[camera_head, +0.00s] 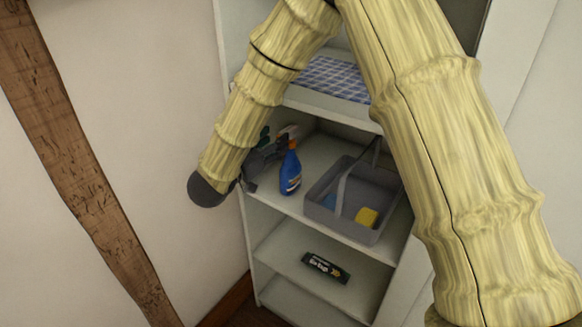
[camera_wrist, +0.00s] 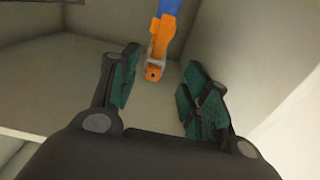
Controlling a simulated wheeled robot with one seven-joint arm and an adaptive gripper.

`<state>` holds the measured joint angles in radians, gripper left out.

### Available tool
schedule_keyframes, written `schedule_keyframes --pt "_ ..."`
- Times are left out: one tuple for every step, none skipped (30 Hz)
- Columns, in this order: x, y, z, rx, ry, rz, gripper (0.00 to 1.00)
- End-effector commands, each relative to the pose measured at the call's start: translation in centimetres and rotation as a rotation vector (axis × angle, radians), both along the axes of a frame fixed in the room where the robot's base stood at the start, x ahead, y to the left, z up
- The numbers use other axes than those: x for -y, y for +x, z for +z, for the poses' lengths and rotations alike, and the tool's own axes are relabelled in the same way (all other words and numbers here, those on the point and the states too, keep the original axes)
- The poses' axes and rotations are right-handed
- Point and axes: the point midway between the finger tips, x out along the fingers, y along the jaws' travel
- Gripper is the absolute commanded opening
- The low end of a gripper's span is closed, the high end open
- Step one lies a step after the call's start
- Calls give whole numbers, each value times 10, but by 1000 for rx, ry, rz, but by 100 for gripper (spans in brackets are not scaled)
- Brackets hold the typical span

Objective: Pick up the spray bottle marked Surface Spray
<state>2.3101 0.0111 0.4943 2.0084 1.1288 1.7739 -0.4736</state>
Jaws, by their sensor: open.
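A blue spray bottle (camera_head: 290,174) with an orange and white trigger head stands on the middle shelf of a white shelf unit. Its label is too small to read. In the wrist view its orange head (camera_wrist: 159,50) and a bit of blue body show at the top, between and beyond my fingers. My gripper (camera_wrist: 158,85) is open, with teal pads on either side and nothing between them. In the head view my gripper (camera_head: 266,152) is at the left of the bottle, partly hidden by my arm.
A grey caddy (camera_head: 376,237) with a handle holds a yellow item (camera_head: 367,217) and a blue item, just right of the bottle. A checked cloth (camera_head: 335,80) lies on the shelf above. A black box (camera_head: 326,267) lies on the shelf below. The unit's side wall is close to my gripper.

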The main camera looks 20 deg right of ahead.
Motion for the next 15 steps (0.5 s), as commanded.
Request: schedule_keyframes --pt "4 2 0 0 0 -1 46" --pt "6 4 0 -1 -1 -2 46" --pt "8 5 0 -1 -1 -2 46" --pt "9 5 0 -1 -1 -2 46" --pt "11 6 0 -1 -1 -2 46" --pt "13 7 0 -1 0 -3 46" --pt "15 8 0 -1 0 -3 46" --pt "17 9 0 -1 0 -3 46" --pt "22 10 0 -1 0 -4 46" --pt "25 12 0 -2 1 -5 46" --pt "29 13 -1 -2 1 -5 46" --pt "34 16 -1 -2 1 -5 46" --pt "38 18 -1 -2 1 -5 46" --pt "42 20 -2 -2 1 -6 46" --pt "45 24 -2 -1 1 -5 46"
